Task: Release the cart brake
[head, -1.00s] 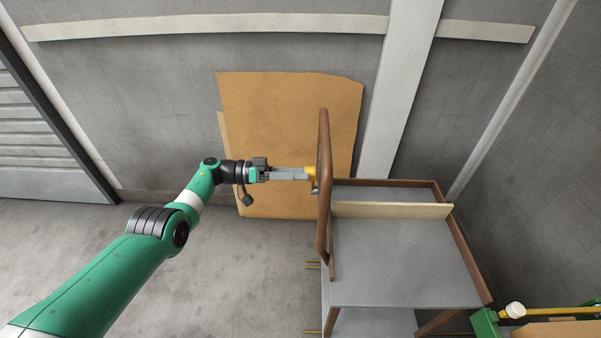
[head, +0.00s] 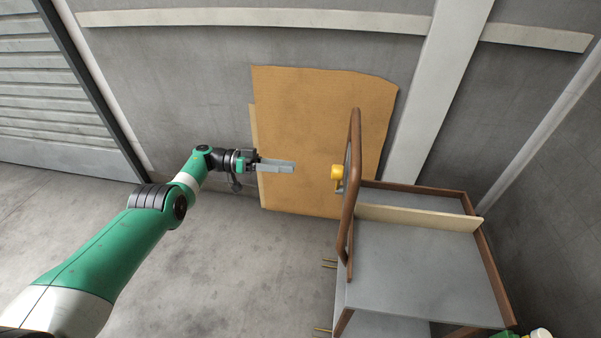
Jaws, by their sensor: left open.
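The cart (head: 425,266) stands right of centre, with grey shelves, a brown frame and a tall brown handle loop (head: 352,190) on its left side. A yellow knob (head: 337,172), which looks like the brake control, sits at the handle near the cart's back left corner. My left gripper (head: 293,167) is open and empty. It points right toward the yellow knob, with a clear gap between them. My right gripper is not in view.
A cardboard sheet (head: 320,115) leans on the grey wall behind the knob. A pale board (head: 420,217) runs across the cart top. Short pegs stick out from the cart's left side. The floor (head: 240,270) left of the cart is clear.

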